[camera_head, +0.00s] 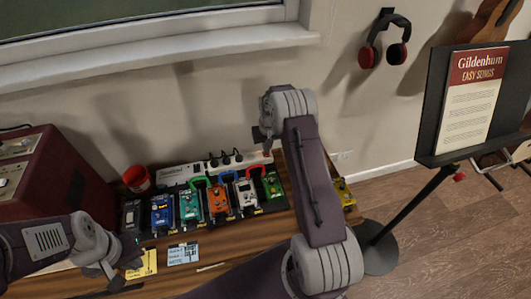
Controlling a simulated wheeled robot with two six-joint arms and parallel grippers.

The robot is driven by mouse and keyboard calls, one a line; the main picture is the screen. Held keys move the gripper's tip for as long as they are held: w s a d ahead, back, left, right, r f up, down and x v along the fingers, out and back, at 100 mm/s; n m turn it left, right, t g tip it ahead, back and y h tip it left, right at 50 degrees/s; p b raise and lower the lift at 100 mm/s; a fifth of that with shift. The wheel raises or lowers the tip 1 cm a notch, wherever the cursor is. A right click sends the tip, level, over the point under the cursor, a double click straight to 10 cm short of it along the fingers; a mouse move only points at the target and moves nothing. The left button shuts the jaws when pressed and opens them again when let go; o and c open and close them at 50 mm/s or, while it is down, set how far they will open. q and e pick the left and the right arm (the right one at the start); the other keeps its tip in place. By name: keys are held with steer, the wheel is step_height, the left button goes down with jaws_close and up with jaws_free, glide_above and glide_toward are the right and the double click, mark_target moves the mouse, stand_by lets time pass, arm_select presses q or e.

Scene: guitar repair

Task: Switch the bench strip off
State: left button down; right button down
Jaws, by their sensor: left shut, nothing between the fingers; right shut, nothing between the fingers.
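The bench strip (258,158) is a white power strip with dark plugs in it, at the back of the wooden bench against the wall. My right gripper (262,136) is shut and empty, close to the strip's right end in the picture. I cannot tell whether it touches the strip. The strip's switch is not clear to me; my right arm stands just right of the strip's right end. My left gripper (122,275) is shut and empty, low at the left over the bench's front part, near a yellow card (142,264).
Several coloured pedals, including an orange one (218,203), stand in a row before the strip. A red cup (137,179) and a white box (178,175) are behind. A dark red amplifier (60,185) is at the left. A music stand (432,140) stands right.

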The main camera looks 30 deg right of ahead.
steer(key=shift+f, duration=0.5)
step_height(320, 180, up, 7)
steer(key=p, duration=0.5)
steer(key=shift+r+p, duration=0.1)
steer(key=shift+p, duration=0.25)
stand_by(0.3)
